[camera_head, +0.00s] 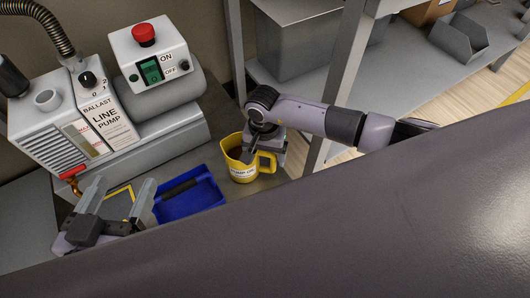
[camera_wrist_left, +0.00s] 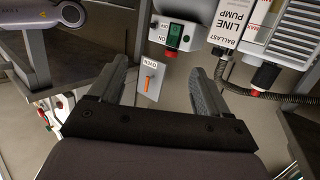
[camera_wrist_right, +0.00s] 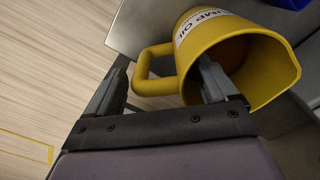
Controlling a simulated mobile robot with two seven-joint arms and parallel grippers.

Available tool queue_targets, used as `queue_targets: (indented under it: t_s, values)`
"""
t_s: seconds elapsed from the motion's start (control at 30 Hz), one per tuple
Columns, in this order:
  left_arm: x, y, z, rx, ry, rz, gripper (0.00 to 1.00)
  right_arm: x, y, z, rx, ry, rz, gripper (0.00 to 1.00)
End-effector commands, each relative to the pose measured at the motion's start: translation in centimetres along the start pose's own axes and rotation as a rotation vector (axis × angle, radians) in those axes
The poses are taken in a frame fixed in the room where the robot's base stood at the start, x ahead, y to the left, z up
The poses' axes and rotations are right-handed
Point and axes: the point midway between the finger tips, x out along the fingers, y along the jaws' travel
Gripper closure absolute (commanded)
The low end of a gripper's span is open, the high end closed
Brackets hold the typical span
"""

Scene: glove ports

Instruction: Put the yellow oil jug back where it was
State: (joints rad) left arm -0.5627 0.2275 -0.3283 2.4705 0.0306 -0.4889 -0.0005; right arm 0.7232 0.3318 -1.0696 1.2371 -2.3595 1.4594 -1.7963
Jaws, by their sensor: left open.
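The yellow oil jug (camera_head: 241,172), with a white label, is upright at the bench's right edge, right of the blue tray. The right wrist view shows its mouth, label and handle (camera_wrist_right: 152,72) close up. My right gripper (camera_wrist_right: 165,75) is open at the jug: one finger is beyond the handle, the other overlaps the jug's rim. Whether the fingers touch it I cannot tell. My left gripper (camera_head: 120,192) is open and empty, left of the blue tray, over a yellow-outlined patch (camera_head: 116,200). Its fingers also show in the left wrist view (camera_wrist_left: 160,85).
The line pump (camera_head: 110,125), with hose and red-button switch box (camera_head: 150,52), stands behind. The blue tray (camera_head: 205,205) lies between my grippers. A metal shelf post (camera_head: 345,75) rises close to my right arm. A panel with an orange lever (camera_wrist_left: 149,80) shows in the left wrist view.

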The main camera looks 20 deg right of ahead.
Motion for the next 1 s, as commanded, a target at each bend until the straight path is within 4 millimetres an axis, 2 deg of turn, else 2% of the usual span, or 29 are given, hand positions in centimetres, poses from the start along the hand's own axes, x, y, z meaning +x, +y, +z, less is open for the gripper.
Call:
queue_targets:
  t_s: [0.17, 0.27, 0.5, 0.7, 0.83, 1.0]
  values:
    - [0.0, 0.0, -0.1, 0.000, 0.000, 0.001, 0.23, -0.5, 0.0, 0.0, -0.001, 0.000, -0.002, 0.14]
    - [-0.1, 0.2, -0.7, -0.020, -0.009, 0.011, 0.23, -2.1, 0.0, -0.1, 0.000, 0.003, -0.002, 0.14]
    - [1.1, 1.0, -0.3, -0.128, -0.082, 0.047, 0.23, -7.4, 0.0, -0.1, -0.002, 0.004, -0.002, 0.14]
    - [1.6, 1.7, -0.3, -0.190, -0.118, 0.074, 0.23, -10.8, 0.0, -0.1, -0.001, 0.002, 0.000, 0.14]
    - [1.8, 1.9, -0.2, -0.211, -0.130, 0.084, 0.23, -12.0, 0.0, 0.0, 0.000, 0.001, -0.001, 0.14]
    - [1.9, 2.0, -0.1, -0.219, -0.136, 0.089, 0.23, -12.3, 0.0, 0.0, -0.001, -0.001, 0.000, 0.14]
